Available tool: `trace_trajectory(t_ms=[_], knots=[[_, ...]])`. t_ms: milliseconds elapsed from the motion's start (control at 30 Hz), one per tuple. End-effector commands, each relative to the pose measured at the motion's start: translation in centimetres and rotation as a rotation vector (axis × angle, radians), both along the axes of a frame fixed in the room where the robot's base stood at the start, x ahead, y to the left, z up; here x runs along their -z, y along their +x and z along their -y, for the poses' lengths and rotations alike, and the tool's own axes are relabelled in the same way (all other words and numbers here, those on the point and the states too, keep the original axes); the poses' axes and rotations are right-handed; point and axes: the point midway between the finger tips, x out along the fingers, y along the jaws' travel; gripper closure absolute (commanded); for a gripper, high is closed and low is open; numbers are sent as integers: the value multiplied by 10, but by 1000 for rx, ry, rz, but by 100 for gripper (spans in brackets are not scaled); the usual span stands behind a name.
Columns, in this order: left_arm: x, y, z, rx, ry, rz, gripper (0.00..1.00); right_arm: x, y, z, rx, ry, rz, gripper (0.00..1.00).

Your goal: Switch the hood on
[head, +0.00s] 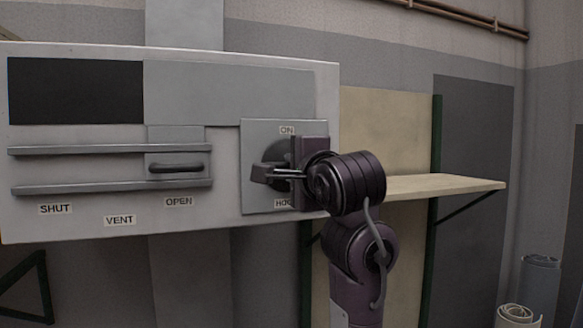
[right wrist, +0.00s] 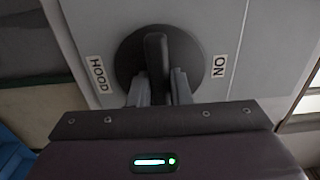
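The hood switch is a dark round knob with a raised bar handle (right wrist: 155,52), on a grey plate (head: 256,200) at the right end of the panel. The plate has an ON label (head: 287,130) above the knob and a HOOD label below, partly hidden by my gripper. The bar lies level, crosswise to the line between the labels. My right gripper (head: 277,173) is at the knob. In the right wrist view its two fingers (right wrist: 160,88) stand close on both sides of the bar and look shut on it. My left gripper is not in view.
Left on the panel (head: 230,220) is a slider with a dark handle (head: 176,168) between two rails, above the labels SHUT, VENT and OPEN; the handle is over OPEN. A wooden shelf (head: 440,186) juts out right of my arm. Rolled material (head: 540,285) stands at lower right.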

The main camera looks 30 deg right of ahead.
Motion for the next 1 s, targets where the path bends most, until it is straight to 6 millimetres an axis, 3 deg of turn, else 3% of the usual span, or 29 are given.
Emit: trace_trajectory(t_ms=[467,1000], knots=[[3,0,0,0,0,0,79,2,0,0,0,-81,-24,100],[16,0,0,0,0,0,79,3,1,0,-1,-530,-135,100]])
